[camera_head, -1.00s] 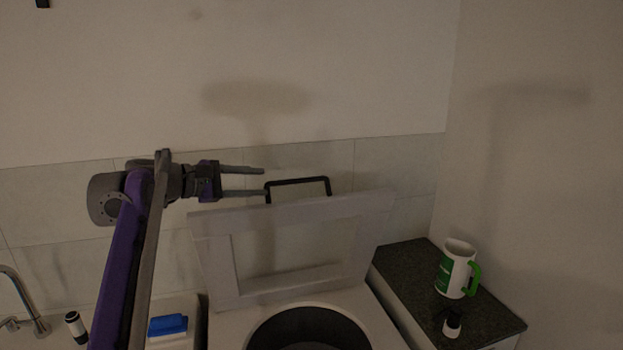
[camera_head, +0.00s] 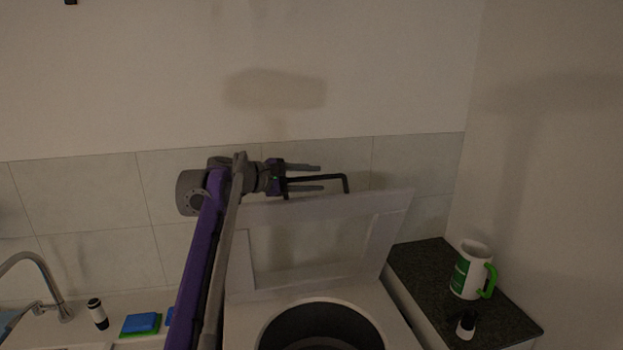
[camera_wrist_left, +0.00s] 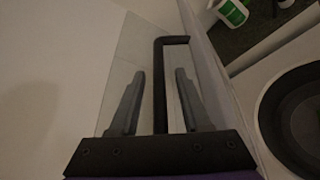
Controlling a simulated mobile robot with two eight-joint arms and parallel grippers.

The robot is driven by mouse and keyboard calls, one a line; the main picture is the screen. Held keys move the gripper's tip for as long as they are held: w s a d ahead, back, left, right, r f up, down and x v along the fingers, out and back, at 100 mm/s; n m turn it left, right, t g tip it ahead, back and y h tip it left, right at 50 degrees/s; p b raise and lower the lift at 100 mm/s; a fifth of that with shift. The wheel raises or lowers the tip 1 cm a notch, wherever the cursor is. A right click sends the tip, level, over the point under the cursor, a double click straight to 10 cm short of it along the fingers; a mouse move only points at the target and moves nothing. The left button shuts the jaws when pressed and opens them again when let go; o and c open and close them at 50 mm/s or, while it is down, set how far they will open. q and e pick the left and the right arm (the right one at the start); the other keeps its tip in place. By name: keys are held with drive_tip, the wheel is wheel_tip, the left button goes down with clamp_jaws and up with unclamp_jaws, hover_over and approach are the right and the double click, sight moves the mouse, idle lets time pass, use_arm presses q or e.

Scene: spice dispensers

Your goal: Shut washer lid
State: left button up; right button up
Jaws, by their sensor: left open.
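The washer lid (camera_head: 315,243) is a pale framed panel standing open, nearly upright, behind the round dark washer opening (camera_head: 322,328). A black bar handle (camera_head: 347,183) sits on its top edge. My left gripper (camera_head: 321,178) is open at the handle, its fingers pointing right and overlapping the handle's left part. In the left wrist view the handle (camera_wrist_left: 160,85) lies between the two spread fingers (camera_wrist_left: 160,100), with gaps on both sides. The opening also shows at the right of that view (camera_wrist_left: 300,118). My right gripper is not in view.
A dark counter (camera_head: 425,262) to the right of the washer holds a white and green mug (camera_head: 468,272) and a small black-and-white bottle (camera_head: 466,326). At left are a faucet (camera_head: 45,280), a bottle (camera_head: 97,313) and a blue sponge (camera_head: 142,322). A tiled wall stands close behind the lid.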

use_arm(q)
clamp_jaws()
idle(1.4)
